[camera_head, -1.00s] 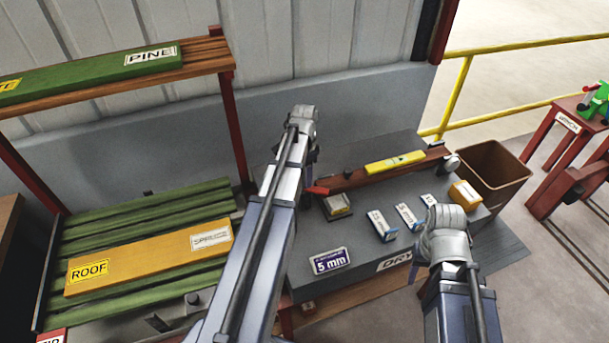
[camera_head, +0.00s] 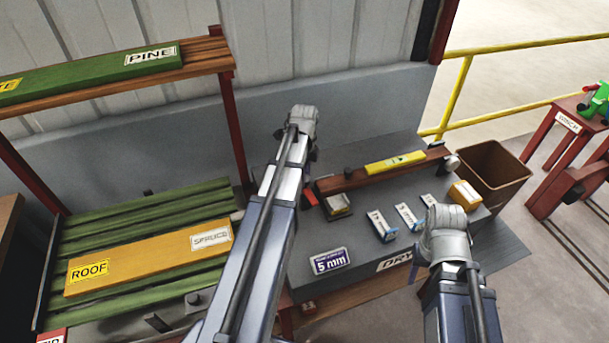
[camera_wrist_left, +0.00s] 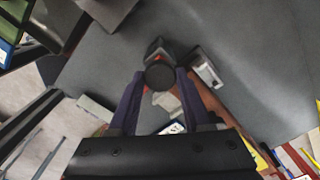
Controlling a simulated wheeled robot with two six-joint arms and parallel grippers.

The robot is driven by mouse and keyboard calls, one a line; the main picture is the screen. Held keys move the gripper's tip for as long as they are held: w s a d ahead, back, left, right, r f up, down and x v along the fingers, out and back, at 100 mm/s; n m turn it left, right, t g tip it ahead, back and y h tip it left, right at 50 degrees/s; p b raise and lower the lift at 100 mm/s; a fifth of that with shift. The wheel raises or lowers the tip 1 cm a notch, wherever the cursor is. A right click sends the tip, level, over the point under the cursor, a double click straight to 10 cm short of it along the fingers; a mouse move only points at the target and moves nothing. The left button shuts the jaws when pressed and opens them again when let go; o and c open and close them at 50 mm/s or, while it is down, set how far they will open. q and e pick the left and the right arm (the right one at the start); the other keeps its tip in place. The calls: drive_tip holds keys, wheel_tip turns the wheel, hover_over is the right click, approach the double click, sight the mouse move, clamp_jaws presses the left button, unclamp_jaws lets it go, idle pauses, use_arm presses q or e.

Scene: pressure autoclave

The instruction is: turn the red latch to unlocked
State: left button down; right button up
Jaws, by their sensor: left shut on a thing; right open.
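The red latch (camera_head: 311,193) shows in the head view as a short red piece just right of my left forearm, at the left end of the brown beam on the grey bench. The rest of it is hidden. My left gripper (camera_wrist_left: 160,80) has its two fingers on either side of a dark round knob (camera_wrist_left: 159,75) in the left wrist view, with a bit of orange-red (camera_wrist_left: 158,58) at it. The jaws are mostly hidden in the head view.
The grey bench (camera_head: 365,255) bears several small labelled boxes (camera_head: 408,215) and a 5 mm sign (camera_head: 331,261). A yellow level (camera_head: 395,163) lies on the brown beam (camera_head: 350,179). A brown bin (camera_head: 492,175) stands at right. Green slats (camera_head: 150,205) with a spruce board are at left.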

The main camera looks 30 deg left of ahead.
use_arm(q)
drive_tip(key=shift+m, duration=0.6)
drive_tip(key=shift+c, duration=1.7)
unclamp_jaws()
wheel_tip(320, 180, up, 8)
drive_tip(key=p, duration=0.8)
drive_tip(key=shift+f, duration=0.1)
